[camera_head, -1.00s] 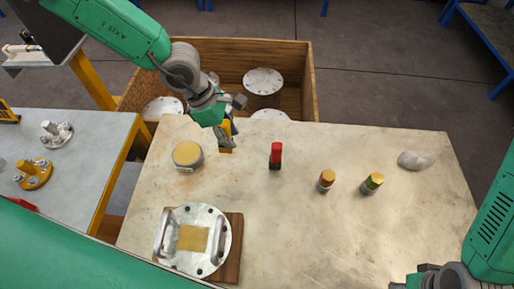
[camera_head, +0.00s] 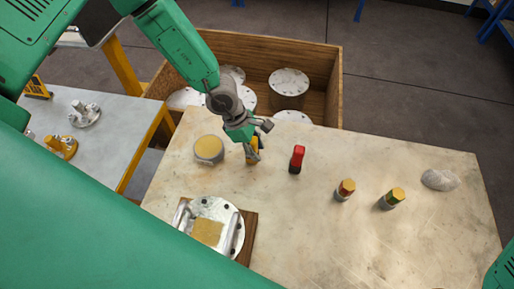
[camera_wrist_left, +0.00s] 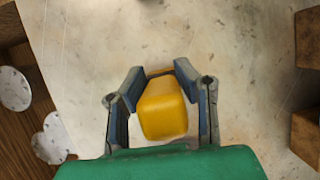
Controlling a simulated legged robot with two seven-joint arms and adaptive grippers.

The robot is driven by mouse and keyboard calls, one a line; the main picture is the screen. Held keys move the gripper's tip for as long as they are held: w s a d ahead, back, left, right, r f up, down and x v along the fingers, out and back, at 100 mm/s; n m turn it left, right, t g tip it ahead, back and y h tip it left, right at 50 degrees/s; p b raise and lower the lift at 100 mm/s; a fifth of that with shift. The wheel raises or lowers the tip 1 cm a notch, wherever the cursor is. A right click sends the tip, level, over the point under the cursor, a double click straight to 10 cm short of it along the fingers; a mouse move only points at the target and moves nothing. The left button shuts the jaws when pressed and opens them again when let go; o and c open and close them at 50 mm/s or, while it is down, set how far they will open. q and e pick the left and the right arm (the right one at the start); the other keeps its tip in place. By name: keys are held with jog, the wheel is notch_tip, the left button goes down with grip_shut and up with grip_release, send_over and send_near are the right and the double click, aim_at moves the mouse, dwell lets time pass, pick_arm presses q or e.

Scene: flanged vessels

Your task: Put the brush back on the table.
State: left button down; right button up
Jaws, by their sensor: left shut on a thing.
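The brush (camera_head: 254,148), a yellow block-like piece with a dark part, is in my left gripper (camera_head: 256,141) over the back left of the table (camera_head: 330,240). In the left wrist view the yellow brush (camera_wrist_left: 163,108) sits between the two fingers (camera_wrist_left: 158,82), which are shut on it. The fingers hide part of it. I cannot tell whether its lower end touches the tabletop. My right gripper is out of view.
A round tin (camera_head: 208,149) stands just left of the brush, and a red-and-black item (camera_head: 297,159) to its right. Two banded cylinders (camera_head: 345,189) (camera_head: 391,198) and a grey lump (camera_head: 440,179) are farther right. A flanged plate (camera_head: 228,222) lies in front. A wooden crate (camera_head: 335,90) stands behind.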

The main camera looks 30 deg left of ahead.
pick_arm(q)
jog(key=c, duration=1.6)
grip_release()
jog(key=o, duration=0.4)
jog(key=shift+d+r, duration=0.1)
jog(key=shift+d, duration=0.6)
jog(key=shift+r, duration=0.15)
jog(key=shift+v, duration=5.9)
